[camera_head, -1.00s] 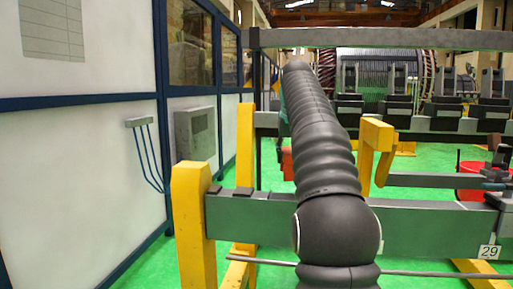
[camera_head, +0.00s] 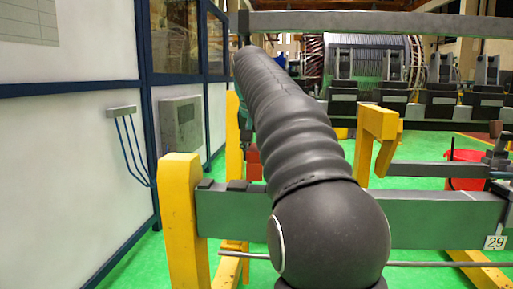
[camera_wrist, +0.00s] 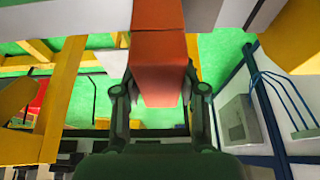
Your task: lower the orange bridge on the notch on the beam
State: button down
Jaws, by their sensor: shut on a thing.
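In the wrist view, the orange bridge (camera_wrist: 160,55) is a block between the two fingers of my gripper (camera_wrist: 161,90), which is shut on it. Its upper part runs out of the top of the picture. In the head view, my dark arm hides most of the gripper; a small red piece (camera_head: 253,162) shows beside the arm, and I cannot tell whether it is the bridge. The grey beam (camera_head: 430,220) crosses the head view behind my arm. Two dark blocks stand on its left end, with a gap (camera_head: 221,187) between them. Contact between bridge and beam cannot be seen.
A yellow post (camera_head: 182,220) stands at the beam's left end. A yellow bracket (camera_head: 377,130) rises behind the beam. A thin grey rod (camera_head: 440,264) runs in front. A red bucket (camera_head: 463,170) stands at right. A white wall (camera_head: 75,180) closes the left; green floor lies open between.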

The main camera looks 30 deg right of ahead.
notch_tip(320, 180, down, 3)
jog(key=shift+r+b, duration=0.2)
jog(key=shift+b, duration=0.95)
jog(key=shift+r, duration=0.2)
jog(key=shift+f, duration=0.1)
jog(key=shift+s+f+p, duration=0.1)
jog(key=shift+p, duration=0.3)
jog(key=shift+f, duration=0.25)
jog(key=shift+f+b, duration=1.05)
jog(key=shift+f, duration=0.4)
jog(key=shift+f, duration=0.1)
